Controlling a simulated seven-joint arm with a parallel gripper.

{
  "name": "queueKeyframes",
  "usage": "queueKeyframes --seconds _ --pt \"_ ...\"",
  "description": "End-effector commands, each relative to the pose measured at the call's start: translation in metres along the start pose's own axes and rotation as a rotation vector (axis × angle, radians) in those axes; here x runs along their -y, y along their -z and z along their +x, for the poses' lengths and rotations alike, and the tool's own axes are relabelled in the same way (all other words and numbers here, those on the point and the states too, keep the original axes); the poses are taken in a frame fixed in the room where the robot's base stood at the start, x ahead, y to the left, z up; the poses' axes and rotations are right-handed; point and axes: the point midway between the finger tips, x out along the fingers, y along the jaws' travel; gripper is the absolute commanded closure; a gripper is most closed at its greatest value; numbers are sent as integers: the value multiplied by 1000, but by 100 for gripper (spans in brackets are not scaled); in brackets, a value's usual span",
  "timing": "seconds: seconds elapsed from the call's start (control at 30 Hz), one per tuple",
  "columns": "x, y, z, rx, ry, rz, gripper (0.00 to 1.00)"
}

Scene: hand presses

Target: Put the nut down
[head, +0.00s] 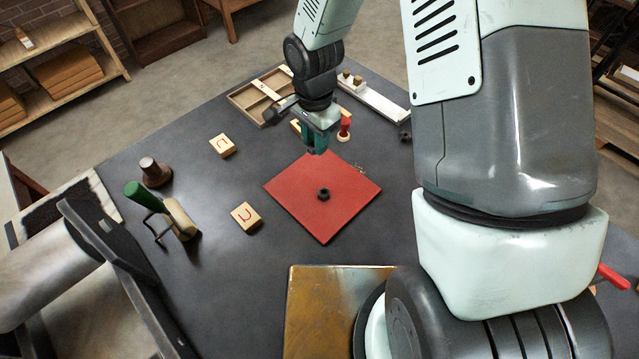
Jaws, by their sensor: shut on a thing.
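My gripper (317,147) points down over the far corner of the red mat (340,217). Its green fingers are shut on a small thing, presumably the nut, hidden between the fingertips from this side. I cannot tell whether that thing touches the surface below. A dark hex nut (323,194) lies near the middle of the red mat, apart from my gripper and nearer the camera. Another dark, nut-like piece (405,136) lies on the dark table to the right.
A red-handled stamp (344,128) stands close right of my gripper. Behind are a wooden tray (240,97) and a white rail (375,103). Marked wooden blocks (222,145) and a green-handled tool (146,197) stand left. Most of the red mat is bare.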

Motion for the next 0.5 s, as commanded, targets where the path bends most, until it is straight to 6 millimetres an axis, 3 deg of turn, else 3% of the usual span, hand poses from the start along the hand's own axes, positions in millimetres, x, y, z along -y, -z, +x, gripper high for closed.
queueKeyframes --seconds 0.13,0.33,0.5 --pt "-17 2 8 1 -2 11 100" --pt "-18 2 44 1 -1 10 100" --pt "-17 2 60 0 1 10 100"
